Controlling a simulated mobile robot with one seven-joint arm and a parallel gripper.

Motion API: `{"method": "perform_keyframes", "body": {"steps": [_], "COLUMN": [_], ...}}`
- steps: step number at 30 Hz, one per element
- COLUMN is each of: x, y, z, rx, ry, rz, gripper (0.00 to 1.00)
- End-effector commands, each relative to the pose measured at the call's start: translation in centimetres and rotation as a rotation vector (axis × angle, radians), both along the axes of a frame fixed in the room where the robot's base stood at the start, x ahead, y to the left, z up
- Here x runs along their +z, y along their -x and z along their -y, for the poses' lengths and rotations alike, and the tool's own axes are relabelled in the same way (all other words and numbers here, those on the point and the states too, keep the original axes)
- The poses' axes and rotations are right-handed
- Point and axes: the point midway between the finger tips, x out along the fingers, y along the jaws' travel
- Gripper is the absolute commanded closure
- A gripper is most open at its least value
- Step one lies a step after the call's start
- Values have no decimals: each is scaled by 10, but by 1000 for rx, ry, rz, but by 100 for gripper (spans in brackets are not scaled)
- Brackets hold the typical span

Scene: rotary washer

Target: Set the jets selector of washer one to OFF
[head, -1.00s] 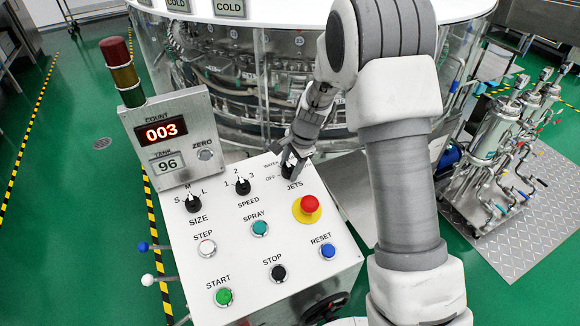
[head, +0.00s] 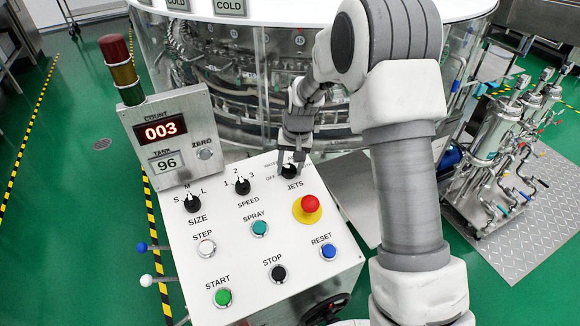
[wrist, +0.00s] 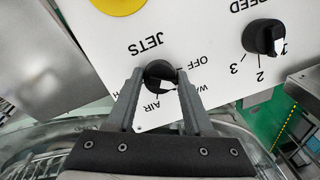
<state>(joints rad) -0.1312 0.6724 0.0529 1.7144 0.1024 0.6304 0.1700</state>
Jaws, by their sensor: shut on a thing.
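The jets selector (head: 289,171) is a black rotary knob at the top right of washer one's white sloped panel (head: 222,255). In the wrist view the knob (wrist: 159,74) sits between the two grey fingers of my gripper (wrist: 158,79), which is shut on it. In the head view my gripper (head: 292,160) reaches down onto the knob from behind the panel. The labels OFF, WATER and AIR ring the knob, with WATER partly covered by a finger. A white mark shows on the knob's lower right in the wrist view, but its exact setting is hard to tell.
The red emergency button (head: 310,203) on its yellow base is close below the selector. The speed knob (head: 242,186) and size knob (head: 193,203) lie to its left. The count display box (head: 172,140) stands at the upper left. The glass-walled washer (head: 240,75) is behind.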

Motion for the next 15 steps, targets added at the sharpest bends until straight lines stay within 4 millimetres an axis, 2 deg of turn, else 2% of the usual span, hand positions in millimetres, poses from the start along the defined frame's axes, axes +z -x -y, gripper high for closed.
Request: {"method": "perform_keyframes", "body": {"steps": [6, 15], "x": [-1, -1], "y": [1, 1], "z": [1, 1], "rx": [186, 378], "ry": [47, 96], "rz": [16, 36], "gripper": [100, 100]}}
